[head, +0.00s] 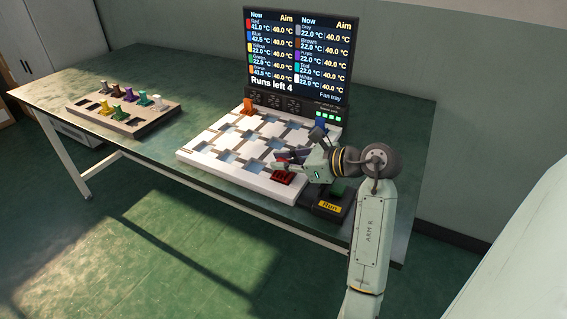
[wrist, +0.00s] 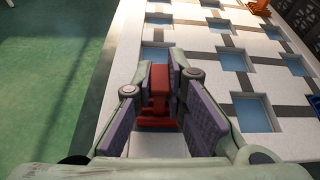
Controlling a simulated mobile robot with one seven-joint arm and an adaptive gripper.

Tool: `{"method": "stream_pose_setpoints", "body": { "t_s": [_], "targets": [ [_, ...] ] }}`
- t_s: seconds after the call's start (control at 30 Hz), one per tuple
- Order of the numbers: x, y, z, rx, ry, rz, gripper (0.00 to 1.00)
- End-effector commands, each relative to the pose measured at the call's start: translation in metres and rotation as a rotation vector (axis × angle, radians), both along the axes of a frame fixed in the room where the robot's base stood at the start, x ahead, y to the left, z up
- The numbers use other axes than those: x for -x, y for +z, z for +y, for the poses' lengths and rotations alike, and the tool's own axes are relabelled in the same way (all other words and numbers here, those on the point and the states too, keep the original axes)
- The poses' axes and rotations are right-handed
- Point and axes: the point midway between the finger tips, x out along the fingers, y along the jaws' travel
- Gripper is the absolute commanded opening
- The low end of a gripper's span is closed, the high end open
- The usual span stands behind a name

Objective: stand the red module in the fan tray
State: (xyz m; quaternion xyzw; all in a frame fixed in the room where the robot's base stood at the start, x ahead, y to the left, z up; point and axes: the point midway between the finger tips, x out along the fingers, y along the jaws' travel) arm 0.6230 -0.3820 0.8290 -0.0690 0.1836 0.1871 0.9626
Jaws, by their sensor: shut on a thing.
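The red module (head: 283,177) is at the near right corner of the white fan tray (head: 195,151), upright as far as I can see. My gripper (head: 288,160) is shut on its upper part. In the wrist view the red module (wrist: 158,97) stands between the purple-padded fingers (wrist: 160,88), its wider base below them. I cannot tell whether the base rests in a pocket or just above the tray. An orange module (head: 248,107) stands at the tray's far left corner. A blue module (head: 321,126) stands at the far right, partly behind my arm.
A rack (head: 80,104) with several coloured modules stands at the table's left. A screen (head: 300,55) behind the tray reads red 41.0 and "Runs left 4". A green button (head: 338,190) marked Run is right of the tray. Several blue pockets are empty.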

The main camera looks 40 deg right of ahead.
Motion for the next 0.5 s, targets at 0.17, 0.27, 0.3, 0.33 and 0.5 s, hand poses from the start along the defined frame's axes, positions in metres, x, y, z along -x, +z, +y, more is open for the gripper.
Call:
{"method": "stream_pose_setpoints", "body": {
  "t_s": [0.17,0.27,0.3,0.33,0.5],
  "targets": [
    [0.0,-0.0023,-0.0003,-0.003,-0.001,0.0,0.0],
    [-0.0001,-0.0031,-0.0003,-0.004,-0.001,0.002,0.19],
    [-0.0001,-0.0033,-0.0003,-0.004,-0.001,0.002,0.21],
    [-0.0001,-0.0034,-0.0004,-0.004,-0.001,0.002,0.23],
    [0.0,-0.004,-0.0005,-0.006,-0.001,0.001,0.32]
  ]
}}
